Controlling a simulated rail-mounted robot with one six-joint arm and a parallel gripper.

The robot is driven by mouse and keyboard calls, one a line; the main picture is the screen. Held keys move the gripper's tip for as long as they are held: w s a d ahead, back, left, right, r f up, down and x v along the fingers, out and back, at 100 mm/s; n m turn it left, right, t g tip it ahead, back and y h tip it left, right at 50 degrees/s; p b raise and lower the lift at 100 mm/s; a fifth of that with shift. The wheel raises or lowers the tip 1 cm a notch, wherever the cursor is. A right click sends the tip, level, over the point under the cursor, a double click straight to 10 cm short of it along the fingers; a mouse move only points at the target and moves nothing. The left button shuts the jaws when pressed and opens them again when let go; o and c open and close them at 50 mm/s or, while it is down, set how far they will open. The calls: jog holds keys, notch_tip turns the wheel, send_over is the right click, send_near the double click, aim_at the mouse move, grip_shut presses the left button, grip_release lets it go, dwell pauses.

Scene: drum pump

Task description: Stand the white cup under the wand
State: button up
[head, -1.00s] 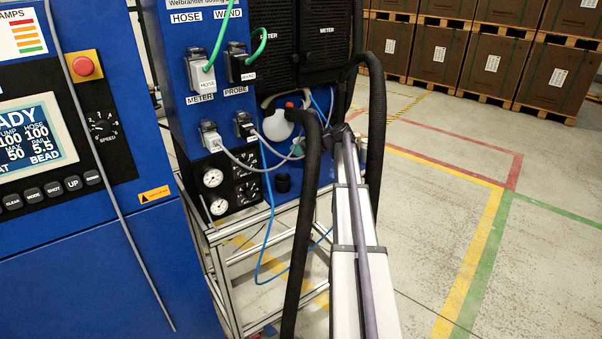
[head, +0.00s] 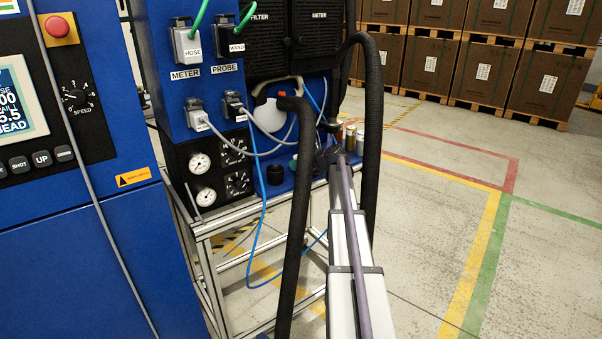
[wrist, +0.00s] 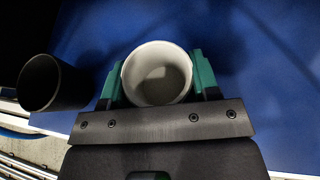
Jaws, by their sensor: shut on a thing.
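The white cup (wrist: 157,73) is in the wrist view, seen from above with its open mouth facing the camera. It looks empty. My gripper (wrist: 157,80) has a green pad on each side of the cup and is shut on it. Blue surface shows around the cup; I cannot tell whether the cup touches it. In the head view my arm and the black hoses hide the cup and most of the gripper. I cannot pick out the wand in either view.
A black cup (wrist: 52,83) stands left of the white cup; it also shows in the head view (head: 275,174). A white bottle (head: 269,115) and small amber bottles (head: 350,136) stand at the back. A thick black hose (head: 297,220) loops beside my arm.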

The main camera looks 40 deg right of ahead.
jog(key=shift+p, duration=0.3)
jog(key=shift+f+b, duration=0.25)
jog(key=shift+b, duration=0.05)
jog(key=o, duration=1)
jog(key=shift+r, duration=0.1)
jog(key=shift+c, duration=0.2)
